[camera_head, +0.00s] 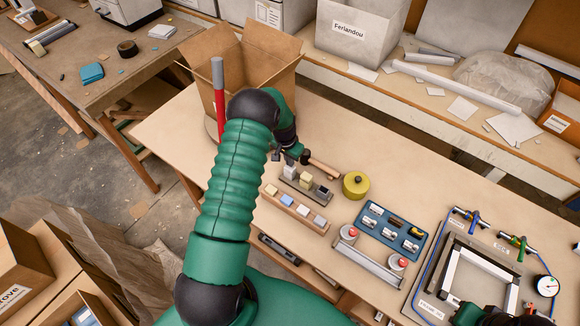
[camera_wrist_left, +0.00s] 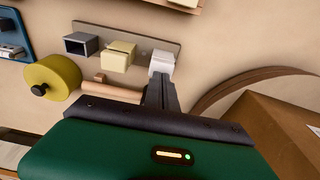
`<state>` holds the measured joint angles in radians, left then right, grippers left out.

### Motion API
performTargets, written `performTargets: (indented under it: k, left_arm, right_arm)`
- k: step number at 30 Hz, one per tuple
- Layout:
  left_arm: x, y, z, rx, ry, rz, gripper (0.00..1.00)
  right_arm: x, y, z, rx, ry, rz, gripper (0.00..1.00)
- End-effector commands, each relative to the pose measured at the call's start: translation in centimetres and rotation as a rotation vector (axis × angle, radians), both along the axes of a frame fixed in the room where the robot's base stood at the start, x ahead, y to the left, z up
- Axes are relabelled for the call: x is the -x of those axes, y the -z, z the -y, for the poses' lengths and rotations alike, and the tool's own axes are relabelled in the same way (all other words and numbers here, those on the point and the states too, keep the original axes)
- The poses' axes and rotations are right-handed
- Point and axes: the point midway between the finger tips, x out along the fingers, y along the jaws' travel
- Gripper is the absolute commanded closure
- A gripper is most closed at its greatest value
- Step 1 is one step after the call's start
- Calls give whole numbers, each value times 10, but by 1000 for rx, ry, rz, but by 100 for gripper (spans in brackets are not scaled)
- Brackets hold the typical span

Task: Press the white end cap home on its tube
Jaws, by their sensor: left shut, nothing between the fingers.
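A grey strip (camera_head: 312,194) on the bench carries a row of small square-section pieces. The white end cap (camera_head: 290,172) is at its end nearest my left gripper; it also shows in the wrist view (camera_wrist_left: 161,63). Beside it are a cream block (camera_wrist_left: 118,55) and a dark open square tube (camera_wrist_left: 80,43). My left gripper (camera_head: 283,157) is shut and empty, its fingertips (camera_wrist_left: 160,82) right at the white cap. I cannot tell whether they touch it. The tube under the cap is hidden. At the lower right, part of my right arm shows, but not its gripper.
A wooden handle (camera_head: 322,168) and a yellow round piece (camera_head: 356,185) lie beside the strip. A red and grey upright rod (camera_head: 219,95) and an open cardboard box (camera_head: 262,62) stand behind my arm. A blue tray (camera_head: 389,250) and a tubing frame (camera_head: 446,270) lie right.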

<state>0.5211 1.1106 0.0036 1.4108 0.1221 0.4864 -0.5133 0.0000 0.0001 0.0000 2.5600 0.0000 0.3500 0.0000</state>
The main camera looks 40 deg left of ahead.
Motion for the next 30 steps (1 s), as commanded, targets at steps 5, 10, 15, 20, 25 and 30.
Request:
performTargets:
  k: [5, 10, 15, 20, 25, 30]
  left_arm:
    - [0, -22, 0, -1, 0, 2, 100]
    - [0, -29, 0, -1, -1, 2, 100]
    - [-1, -39, -1, -1, 0, 2, 100]
    - [0, -56, -1, -1, 0, 2, 100]
    - [0, -68, -1, -1, 0, 1, 100]
    - [0, -67, -1, -1, 0, 1, 100]
  right_arm:
    - [0, -14, 0, 0, 0, 0, 100]
    - [0, -17, 0, 0, 0, 0, 100]
    - [0, -24, 0, 0, 0, 0, 100]
    - [0, -34, 0, 0, 0, 0, 100]
    - [0, -41, 0, 0, 0, 0, 100]
    - [0, -40, 0, 0, 0, 0, 100]
